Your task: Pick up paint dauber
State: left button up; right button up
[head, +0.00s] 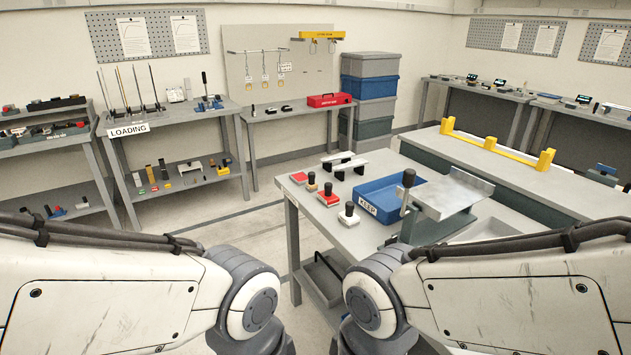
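No object is marked as the paint dauber, and I cannot tell for sure which it is. Small hand tools stand at the left part of the grey table (369,237). One is a red block with a black knob (328,195). Another has a pale base and black knob (349,215). A small piece with a brownish top (311,181) stands behind them, beside a red-topped block (299,177). Both my arms reach in from the lower corners, bent at the bottom middle. Neither gripper shows, and both arms are apart from the tools.
A blue bin labelled KEEP (366,205) sits beside the tools. A grey metal fixture with a black-knobbed lever (447,196) stands right of it. A bench with a yellow bar (492,146) stands behind right. Open floor lies left.

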aim_at(310, 187)
jog(key=u, duration=0.35)
jog(key=i, duration=0.55)
jog(key=u, duration=0.7)
jog(key=i, duration=1.6)
jog(key=z, duration=1.35)
jog(key=i, duration=0.55)
jog(key=z, duration=0.5)
